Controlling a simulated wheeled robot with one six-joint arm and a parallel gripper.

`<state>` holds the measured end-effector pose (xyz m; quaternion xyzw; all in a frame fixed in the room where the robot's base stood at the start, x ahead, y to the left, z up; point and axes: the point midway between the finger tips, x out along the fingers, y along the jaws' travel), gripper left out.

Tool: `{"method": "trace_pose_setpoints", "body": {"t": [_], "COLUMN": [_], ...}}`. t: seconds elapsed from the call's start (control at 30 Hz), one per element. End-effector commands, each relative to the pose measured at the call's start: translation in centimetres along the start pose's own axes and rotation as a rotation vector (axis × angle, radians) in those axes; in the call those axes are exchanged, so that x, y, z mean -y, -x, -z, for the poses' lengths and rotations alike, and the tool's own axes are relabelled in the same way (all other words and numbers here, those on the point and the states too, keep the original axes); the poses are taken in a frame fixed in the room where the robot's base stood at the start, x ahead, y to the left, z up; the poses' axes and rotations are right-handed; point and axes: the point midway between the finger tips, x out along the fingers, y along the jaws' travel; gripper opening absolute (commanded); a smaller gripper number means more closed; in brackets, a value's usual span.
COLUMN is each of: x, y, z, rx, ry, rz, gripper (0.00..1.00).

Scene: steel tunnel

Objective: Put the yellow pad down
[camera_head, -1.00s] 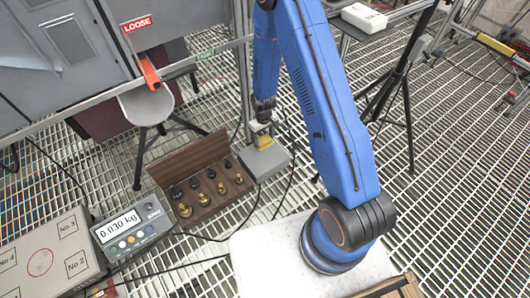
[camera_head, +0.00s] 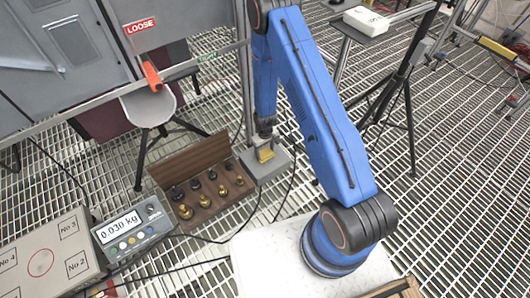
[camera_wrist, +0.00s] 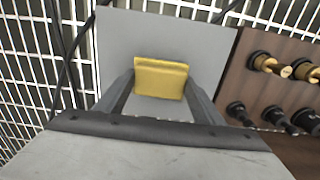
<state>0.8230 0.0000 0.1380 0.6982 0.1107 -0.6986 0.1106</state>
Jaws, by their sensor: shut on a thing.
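The yellow pad (camera_wrist: 160,78) is between the two fingers of my gripper (camera_wrist: 160,98) in the wrist view, and the gripper is shut on it. In the head view the pad (camera_head: 265,154) shows as a small yellow block at the end of my blue arm. It is over a grey flat-topped box (camera_head: 275,168), which also shows as a grey surface (camera_wrist: 115,40) in the wrist view. I cannot tell whether the pad touches that surface.
A wooden case of brass and dark weights (camera_head: 205,185) stands just left of the grey box. A scale display (camera_head: 130,226) reading 0.030 kg and a box with numbered spots (camera_head: 55,250) are at the lower left. A tripod (camera_head: 400,90) stands to the right.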

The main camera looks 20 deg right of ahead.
Motion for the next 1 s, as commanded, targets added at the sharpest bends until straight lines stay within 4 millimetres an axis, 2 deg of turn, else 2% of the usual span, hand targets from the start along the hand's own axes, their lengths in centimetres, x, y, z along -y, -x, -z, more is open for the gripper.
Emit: {"method": "trace_pose_setpoints", "body": {"t": [0.27,0.3,0.37,0.77,1.0], "x": [0.0,0.0,0.0,0.0,0.0], "y": [-0.2,-0.2,-0.2,0.3,3.3], "z": [0.0,0.0,0.0,0.1,0.1], "rx": [0.001,0.001,0.0,-0.001,-0.002], "ry": [0.0,0.0,0.0,0.0,0.0], "rz": [0.0,0.0,0.0,0.0,0.0], "gripper": [0.37,0.69,0.8,0.8,0.8]}}
